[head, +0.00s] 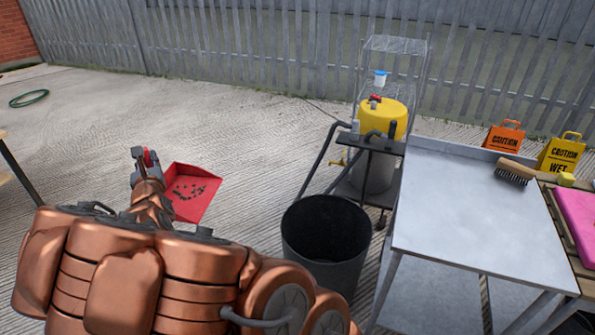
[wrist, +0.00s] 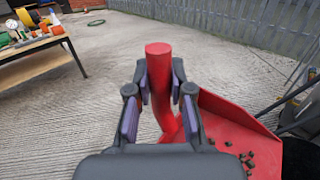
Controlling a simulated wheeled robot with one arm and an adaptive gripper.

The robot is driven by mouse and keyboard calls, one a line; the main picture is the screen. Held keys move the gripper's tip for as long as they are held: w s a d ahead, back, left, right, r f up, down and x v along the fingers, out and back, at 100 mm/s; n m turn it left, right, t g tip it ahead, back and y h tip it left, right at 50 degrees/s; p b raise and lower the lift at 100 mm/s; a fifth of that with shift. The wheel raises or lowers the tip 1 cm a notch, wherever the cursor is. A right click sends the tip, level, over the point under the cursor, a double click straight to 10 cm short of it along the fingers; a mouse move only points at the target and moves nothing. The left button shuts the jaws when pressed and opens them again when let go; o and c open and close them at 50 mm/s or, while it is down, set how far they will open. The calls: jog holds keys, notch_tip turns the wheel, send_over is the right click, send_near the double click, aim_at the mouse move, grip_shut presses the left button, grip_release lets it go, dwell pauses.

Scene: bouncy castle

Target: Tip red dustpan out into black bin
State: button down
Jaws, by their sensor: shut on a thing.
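The red dustpan (head: 193,189) is held out in front of my arm, left of the bin in the head view. Small dark bits lie in its pan. My gripper (head: 146,158) is shut on the dustpan's handle; in the wrist view the fingers (wrist: 158,100) sit on both sides of the upright red handle (wrist: 159,65). The pan (wrist: 228,132) shows at the lower right there, with dark crumbs in it. The black bin (head: 327,240) stands open on the ground to the right of the dustpan, apart from it. Its inside is dark.
A metal table (head: 470,205) with a brush (head: 516,171) stands right of the bin. A wooden bench (wrist: 40,60) is at left in the wrist view. Open concrete lies beyond the dustpan.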

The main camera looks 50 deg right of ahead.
jog(key=w+d+f+m+g+h+b, duration=0.25)
jog(key=d+f+b, duration=0.5)
jog(key=d, duration=0.65)
jog(key=w+d+f+m+g+h+b, duration=0.1)
jog(key=d+f+m+g+h+b, duration=0.2)
jog(key=d+f, duration=0.85)
jog(key=s+d+f+m+g+h+b, duration=0.1)
jog(key=s+d+f+b, duration=0.2)
jog(key=d, duration=0.6)
jog(key=s+d+f+m+g+h+b, duration=0.1)
jog(key=s+d+f+b, duration=0.2)
jog(key=d, duration=0.6)
jog(key=s+d+f+m+g+h+b, duration=0.1)
jog(key=s+d+f+g+b, duration=0.2)
jog(key=d, duration=0.6)
jog(key=shift+s+f+t, duration=0.75)
jog(key=shift+f, duration=1.1)
jog(key=s+a+r+m+g+h+b, duration=0.1)
jog(key=s+r+m+h+b, duration=0.2)
jog(key=s+m+b, duration=0.4)
jog(key=s+a+r+m+g+h+b, duration=0.2)
jog(key=s+r+m+h+b, duration=0.2)
jog(key=s+m+b, duration=0.3)
jog(key=shift+s+r+g+b, duration=0.3)
jog(key=shift+s+r+b, duration=0.35)
jog(key=shift+s, duration=1)
jog(key=shift+a+h, duration=0.1)
jog(key=shift+h, duration=0.15)
